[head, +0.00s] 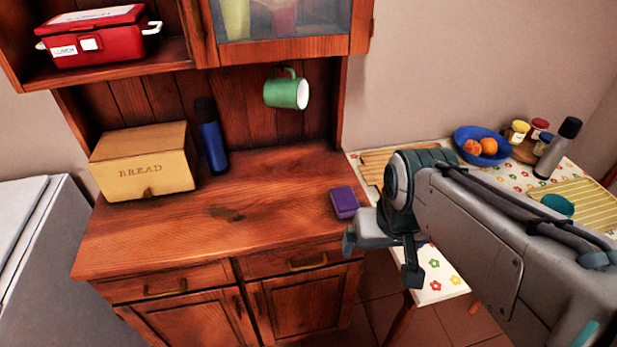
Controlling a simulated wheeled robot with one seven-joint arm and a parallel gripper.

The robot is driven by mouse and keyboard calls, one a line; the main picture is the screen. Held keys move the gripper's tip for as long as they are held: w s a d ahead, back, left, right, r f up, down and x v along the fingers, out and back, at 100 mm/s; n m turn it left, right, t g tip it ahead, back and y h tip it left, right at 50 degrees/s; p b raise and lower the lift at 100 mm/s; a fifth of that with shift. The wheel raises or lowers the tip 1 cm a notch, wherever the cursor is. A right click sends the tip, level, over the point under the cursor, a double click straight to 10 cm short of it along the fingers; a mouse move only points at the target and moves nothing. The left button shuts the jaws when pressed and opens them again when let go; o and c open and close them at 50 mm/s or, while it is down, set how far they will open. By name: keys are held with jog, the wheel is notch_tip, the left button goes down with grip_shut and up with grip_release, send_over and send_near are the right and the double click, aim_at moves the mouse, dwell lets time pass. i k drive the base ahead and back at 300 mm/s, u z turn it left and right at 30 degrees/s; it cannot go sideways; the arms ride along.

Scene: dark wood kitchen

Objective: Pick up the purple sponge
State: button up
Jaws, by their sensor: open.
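The purple sponge (344,202) is a small block lying on the wooden cabinet's counter (250,210), near its right edge. My gripper (380,262) comes in from the right. In the picture it is just below and to the right of the sponge, close to the counter's front right corner. Its two fingers are spread apart with nothing between them. The sponge looks clear of the fingers, though the exact gap in depth cannot be told.
A bread box (145,165) and a blue bottle (211,140) stand at the counter's back left. A green mug (287,92) hangs above. A table at right holds a blue bowl (462,133) of oranges, jars and a grey bottle (557,150). The counter's middle is clear.

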aim_at(345, 203)
jog(key=z, duration=0.05)
jog(key=k, duration=0.5)
jog(key=u, duration=0.65)
jog(key=i, duration=0.8)
jog(key=z, duration=1.95)
